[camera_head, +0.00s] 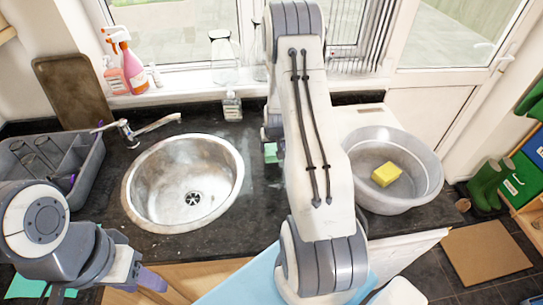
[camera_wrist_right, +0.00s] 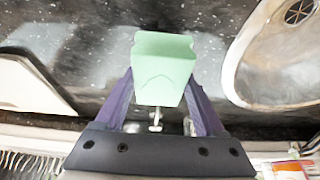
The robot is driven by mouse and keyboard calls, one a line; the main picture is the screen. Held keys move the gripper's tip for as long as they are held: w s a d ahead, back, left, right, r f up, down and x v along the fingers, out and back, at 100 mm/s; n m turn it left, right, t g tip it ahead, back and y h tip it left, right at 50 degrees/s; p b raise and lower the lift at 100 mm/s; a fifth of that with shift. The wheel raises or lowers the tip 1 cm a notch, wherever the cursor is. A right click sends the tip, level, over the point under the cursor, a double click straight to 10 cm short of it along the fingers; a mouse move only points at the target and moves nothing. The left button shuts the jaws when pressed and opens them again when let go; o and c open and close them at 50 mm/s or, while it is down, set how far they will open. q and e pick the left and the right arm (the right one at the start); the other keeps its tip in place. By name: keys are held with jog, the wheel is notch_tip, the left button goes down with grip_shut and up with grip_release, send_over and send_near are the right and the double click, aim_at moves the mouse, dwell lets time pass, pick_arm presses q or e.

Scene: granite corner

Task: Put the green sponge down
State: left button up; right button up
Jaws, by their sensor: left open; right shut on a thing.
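The green sponge (camera_wrist_right: 163,72) is pale green in the right wrist view and sits between the two purple fingers of my right gripper (camera_wrist_right: 162,88). My right gripper is shut on it. In the head view, the sponge (camera_head: 270,153) shows as a small green patch over the dark counter, right of the sink. My right arm hides part of that gripper there. Whether the sponge touches the counter cannot be told. My left gripper (camera_head: 152,283) is open and empty at the lower left, in front of the counter's edge.
The round metal sink (camera_head: 140,190) lies left of the sponge. A grey basin (camera_head: 425,205) with a yellow sponge (camera_head: 386,174) stands to the right. A grey rack (camera_head: 88,165) holds glasses at the left. A small bottle (camera_head: 232,107) stands behind. Dark counter (camera_head: 258,195) beside the sink is bare.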

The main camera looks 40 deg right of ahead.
jog(key=shift+w+a+f, duration=0.15)
jog(key=shift+w+f, duration=0.05)
jog(key=shift+f, duration=0.05)
notch_tip(320, 180, down, 4)
jog(key=shift+r+p, duration=0.2)
jog(key=shift+p, duration=0.75)
jog(key=shift+f, duration=0.15)
jog(key=shift+f, duration=0.1)
jog(key=shift+f+b, duration=0.15)
jog(key=shift+b, duration=0.15)
jog(key=o, duration=1.4)
jog(key=shift+o, duration=0.2)
